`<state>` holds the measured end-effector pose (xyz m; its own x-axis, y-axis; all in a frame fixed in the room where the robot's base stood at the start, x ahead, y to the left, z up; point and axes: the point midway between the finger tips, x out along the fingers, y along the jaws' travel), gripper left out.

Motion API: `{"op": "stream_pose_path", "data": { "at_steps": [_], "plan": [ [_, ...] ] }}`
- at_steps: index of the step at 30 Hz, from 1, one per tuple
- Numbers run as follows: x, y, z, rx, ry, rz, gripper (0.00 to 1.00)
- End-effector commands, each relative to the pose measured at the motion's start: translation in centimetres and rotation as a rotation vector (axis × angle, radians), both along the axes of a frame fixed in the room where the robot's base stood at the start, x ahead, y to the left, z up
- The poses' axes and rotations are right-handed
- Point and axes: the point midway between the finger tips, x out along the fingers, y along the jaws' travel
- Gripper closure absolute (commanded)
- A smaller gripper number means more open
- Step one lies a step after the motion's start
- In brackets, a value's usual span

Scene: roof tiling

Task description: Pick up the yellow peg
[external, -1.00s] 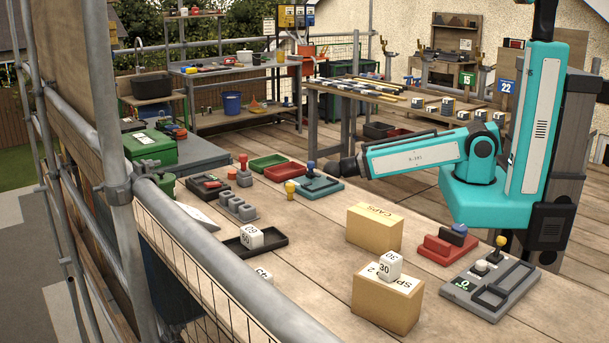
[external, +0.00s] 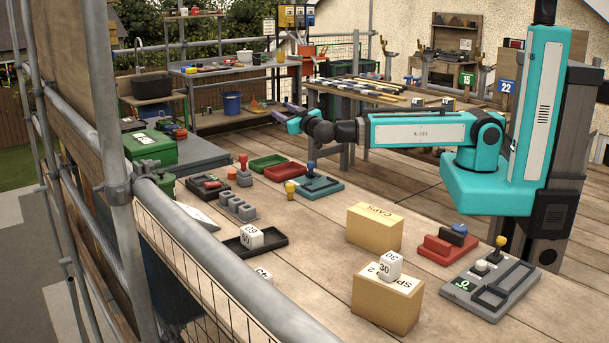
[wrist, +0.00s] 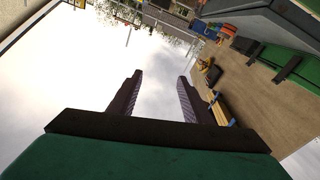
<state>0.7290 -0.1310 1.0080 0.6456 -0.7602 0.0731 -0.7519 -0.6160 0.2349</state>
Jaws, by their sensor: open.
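A small yellow peg (external: 290,187) stands upright on the wooden table, just left of a teal tray with a blue knob. Another yellow-topped piece (external: 500,243) stands on a grey panel at the right; I cannot tell which one the task names. My gripper (external: 282,111) is raised well above and behind the first peg, apart from everything on the table. In the wrist view my gripper (wrist: 160,76) shows two purple-dark fingers spread apart with nothing between them. The wrist view points towards sky, and neither yellow piece is recognisable there.
Around the first peg are the teal tray (external: 320,187), a red tray (external: 286,172), a green tray (external: 267,162) and a grey block with posts (external: 238,206). Two cardboard boxes (external: 375,228) stand nearer the front. Scaffold rails (external: 215,262) border the left.

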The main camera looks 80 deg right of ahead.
Motion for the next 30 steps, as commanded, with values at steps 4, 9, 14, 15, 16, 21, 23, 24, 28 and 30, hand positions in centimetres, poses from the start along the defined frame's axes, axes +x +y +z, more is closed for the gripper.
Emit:
{"op": "stream_pose_path", "data": {
  "at_steps": [4,9,14,15,16,21,23,24,28,30],
  "plan": [
    [0.8,5.5,1.5,0.013,-0.035,0.084,0.55],
    [1.1,10.9,0.8,0.059,-0.036,0.163,0.55],
    [0.7,15.8,-1.0,0.12,-0.008,0.229,0.55],
    [0.5,17.0,-1.6,0.136,0.003,0.244,0.55],
    [0.3,17.9,-2.0,0.149,0.01,0.256,0.55],
    [-1.1,23.3,-4.4,0.22,0.058,0.32,0.55],
    [-1.8,25.2,-5.2,0.245,0.078,0.342,0.55],
    [-2.4,26.3,-5.8,0.261,0.09,0.354,0.55],
    [-4.3,29.8,-7.8,0.319,0.137,0.39,0.55],
    [-5.4,31.3,-8.8,0.349,0.163,0.404,0.55]
  ]
}}
